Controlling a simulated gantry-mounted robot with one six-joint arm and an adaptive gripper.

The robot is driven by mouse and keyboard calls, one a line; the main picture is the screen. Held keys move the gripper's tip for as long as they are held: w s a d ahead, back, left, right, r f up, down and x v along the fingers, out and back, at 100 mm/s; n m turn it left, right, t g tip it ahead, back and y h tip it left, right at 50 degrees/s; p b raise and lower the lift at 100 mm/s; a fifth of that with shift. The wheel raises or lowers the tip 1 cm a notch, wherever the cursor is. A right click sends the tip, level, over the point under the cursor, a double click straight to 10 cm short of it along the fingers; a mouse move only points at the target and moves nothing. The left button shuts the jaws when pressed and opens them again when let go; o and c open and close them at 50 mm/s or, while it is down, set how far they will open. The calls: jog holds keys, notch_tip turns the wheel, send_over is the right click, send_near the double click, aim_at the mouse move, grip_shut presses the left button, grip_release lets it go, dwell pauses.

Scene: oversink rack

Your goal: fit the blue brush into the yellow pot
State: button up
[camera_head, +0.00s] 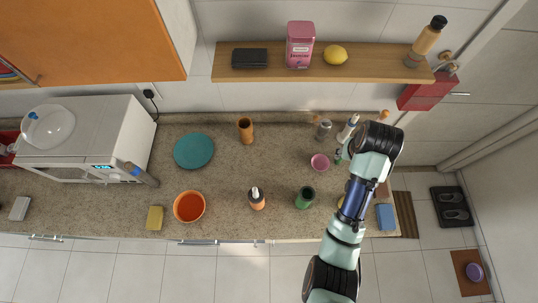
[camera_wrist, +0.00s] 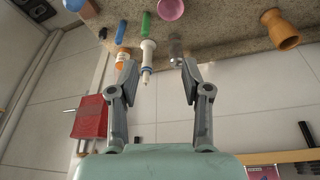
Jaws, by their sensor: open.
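My gripper (camera_wrist: 158,75) is open, its two fingers spread with nothing between the tips. In the head view it is hidden behind my dark wrist. A tall white tool (camera_wrist: 147,50) with a green end and a blue band stands beyond the fingers. It also shows in the head view (camera_head: 348,126). Left of it is an upright piece with a blue section (camera_wrist: 121,32) and an orange and white end. I cannot tell for certain which piece is the blue brush. A small yellow patch (camera_head: 341,202) shows beside my arm; the yellow pot is not clearly visible.
A pink bowl (camera_head: 320,162), a clear shaker (camera_head: 323,130) and a green cup (camera_head: 305,197) stand near my arm. A blue sponge (camera_head: 386,217) lies at the right. A wall shelf (camera_head: 380,62) and a red box (camera_head: 416,97) bound the back. The counter's middle has free room.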

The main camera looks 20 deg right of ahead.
jog(key=w+a+r+n+t, duration=0.2)
jog(key=a+r+t, duration=0.1)
jog(key=a, duration=0.6)
jog(key=w+a+r+n+t, duration=0.2)
jog(key=w+a+r+t, duration=0.15)
jog(key=a, duration=0.65)
jog(key=s+a+r+n+t+y, duration=0.2)
jog(key=s+a+r, duration=0.3)
jog(key=a+r, duration=0.4)
jog(key=a+t, duration=0.1)
jog(key=a, duration=0.2)
jog(key=shift+s+a+n, duration=0.2)
jog(key=shift+s+n, duration=0.05)
jog(key=shift+n, duration=0.05)
